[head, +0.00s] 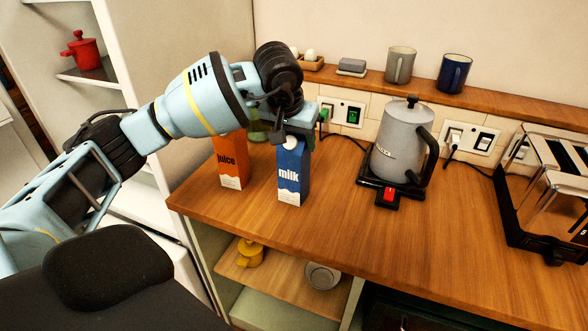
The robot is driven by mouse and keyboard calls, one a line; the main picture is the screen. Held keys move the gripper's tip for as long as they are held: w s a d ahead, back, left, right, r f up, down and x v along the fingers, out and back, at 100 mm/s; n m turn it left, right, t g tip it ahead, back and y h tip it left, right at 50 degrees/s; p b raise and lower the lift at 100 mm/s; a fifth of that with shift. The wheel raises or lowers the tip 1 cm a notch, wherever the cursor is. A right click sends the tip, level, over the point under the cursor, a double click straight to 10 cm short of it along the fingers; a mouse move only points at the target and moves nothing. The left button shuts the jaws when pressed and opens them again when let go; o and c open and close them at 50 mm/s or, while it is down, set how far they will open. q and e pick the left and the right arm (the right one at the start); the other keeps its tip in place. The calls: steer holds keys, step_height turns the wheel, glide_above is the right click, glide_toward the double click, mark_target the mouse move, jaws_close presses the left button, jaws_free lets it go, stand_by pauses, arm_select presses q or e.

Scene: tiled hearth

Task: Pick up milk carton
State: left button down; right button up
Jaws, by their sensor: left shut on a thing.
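The blue milk carton (291,179) with a white base and white lettering stands upright on the wooden counter in the head view. My left gripper (292,136) is over the carton's top and is shut on it. The gripper and wrist hide part of the carton's upper end. The carton's base appears to be at the counter surface; I cannot tell whether it is lifted slightly. My right gripper is not in view.
An orange juice carton (231,163) stands close on the left. A grey kettle (402,143) on its black base and a toaster (552,190) stand to the right. A wall shelf (430,90) holds mugs. The counter's front (350,240) is clear.

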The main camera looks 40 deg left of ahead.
arm_select(q)
steer(key=shift+r, duration=0.15)
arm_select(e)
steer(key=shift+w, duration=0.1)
arm_select(q)
steer(key=shift+r, duration=0.1)
